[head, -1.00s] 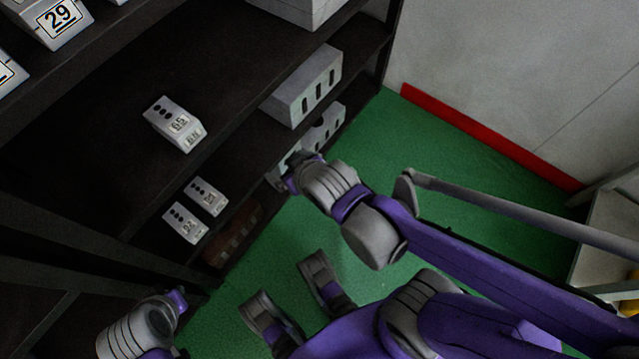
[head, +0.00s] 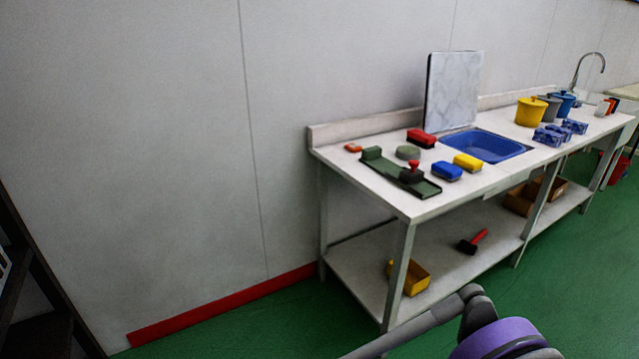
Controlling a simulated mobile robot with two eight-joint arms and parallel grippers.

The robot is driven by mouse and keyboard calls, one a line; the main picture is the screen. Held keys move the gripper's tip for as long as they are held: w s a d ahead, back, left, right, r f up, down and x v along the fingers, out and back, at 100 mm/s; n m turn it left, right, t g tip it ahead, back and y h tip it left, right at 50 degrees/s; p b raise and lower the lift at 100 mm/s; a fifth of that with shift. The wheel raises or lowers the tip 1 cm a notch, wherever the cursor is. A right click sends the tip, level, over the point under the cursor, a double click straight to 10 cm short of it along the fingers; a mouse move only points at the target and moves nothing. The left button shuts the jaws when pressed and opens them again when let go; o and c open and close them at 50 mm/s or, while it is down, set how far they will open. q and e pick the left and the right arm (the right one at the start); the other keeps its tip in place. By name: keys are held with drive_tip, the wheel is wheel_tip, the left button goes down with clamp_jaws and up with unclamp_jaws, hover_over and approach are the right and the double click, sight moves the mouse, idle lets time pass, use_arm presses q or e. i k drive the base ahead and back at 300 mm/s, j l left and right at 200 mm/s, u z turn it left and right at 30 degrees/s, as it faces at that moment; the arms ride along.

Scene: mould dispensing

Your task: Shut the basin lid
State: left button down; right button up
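The basin (head: 484,145) is a blue rectangular tub set into the white worktop, and its inside shows. The lid (head: 453,90) is a pale marbled panel with a dark edge, standing upright behind the basin near the wall. It is raised, not over the basin. Part of my own arm shows at the bottom right, well in front of the table. Neither gripper is in view.
The worktop (head: 400,203) holds red, blue and yellow blocks, a green tray (head: 400,173) and a yellow pot (head: 530,111). A tap (head: 586,70) stands at the far end. A mallet (head: 472,241) lies on the lower shelf. Green floor is clear in front.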

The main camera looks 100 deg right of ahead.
sight(453, 79)
drive_tip(key=z, duration=4.55)
